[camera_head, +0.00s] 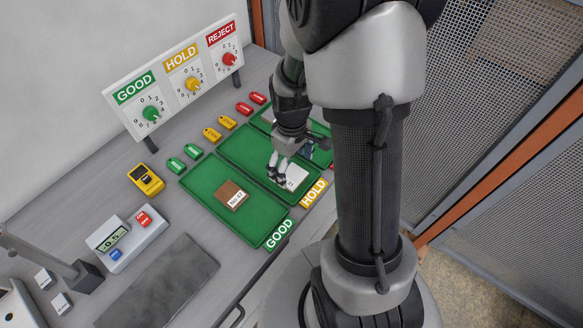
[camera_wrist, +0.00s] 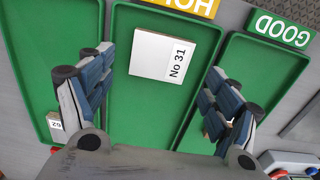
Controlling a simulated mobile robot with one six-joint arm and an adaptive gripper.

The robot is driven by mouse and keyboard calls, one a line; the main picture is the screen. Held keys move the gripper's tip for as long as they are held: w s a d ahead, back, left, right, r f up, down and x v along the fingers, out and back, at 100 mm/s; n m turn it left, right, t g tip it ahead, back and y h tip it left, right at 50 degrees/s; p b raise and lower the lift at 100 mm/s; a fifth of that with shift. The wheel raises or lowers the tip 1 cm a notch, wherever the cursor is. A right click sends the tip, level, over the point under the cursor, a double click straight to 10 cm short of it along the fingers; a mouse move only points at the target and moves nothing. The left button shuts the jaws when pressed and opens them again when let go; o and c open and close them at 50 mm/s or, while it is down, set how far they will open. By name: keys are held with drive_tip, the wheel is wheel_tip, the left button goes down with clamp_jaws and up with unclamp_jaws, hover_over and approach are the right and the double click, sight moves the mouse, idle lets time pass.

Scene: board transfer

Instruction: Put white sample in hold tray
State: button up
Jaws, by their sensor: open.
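The white sample (camera_wrist: 150,52), a flat square block labelled No 31, lies in the green hold tray (camera_wrist: 128,120), the middle tray. In the head view the white sample (camera_head: 297,177) is partly hidden by my gripper (camera_head: 279,170). In the wrist view my gripper (camera_wrist: 146,82) is open, with its fingers spread wide on either side of the tray's middle. Nothing is between the fingertips, and the sample shows beyond them. The hold tray (camera_head: 236,150) also shows in the head view, beside the HOLD label (camera_head: 314,193).
The good tray (camera_head: 200,181) holds a brown block (camera_head: 231,195). The reject tray (camera_wrist: 23,60) holds a block labelled 62 (camera_wrist: 55,120). A dial board (camera_head: 173,75), coloured tags, a yellow device (camera_head: 146,179) and a scale (camera_head: 121,238) stand on the bench.

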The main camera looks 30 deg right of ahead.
wheel_tip(320, 180, up, 9)
drive_tip(key=p, duration=0.2)
wheel_tip(320, 180, up, 9)
drive_tip(key=m+t, duration=0.1)
drive_tip(key=t, duration=0.1)
hover_over(291, 176)
drive_tip(key=s+a, duration=0.3)
drive_tip(key=a, duration=0.2)
drive_tip(key=s+a+r+m+t, duration=0.2)
drive_tip(key=s+a+r, duration=0.3)
drive_tip(key=s, duration=0.5)
wheel_tip(291, 176, up, 2)
drive_tip(key=shift+s+a+r+m+t, duration=0.2)
drive_tip(key=shift+s+m+t, duration=0.1)
drive_tip(key=shift+s+m, duration=0.15)
drive_tip(key=shift+w, duration=0.1)
drive_tip(key=shift+f, duration=0.3)
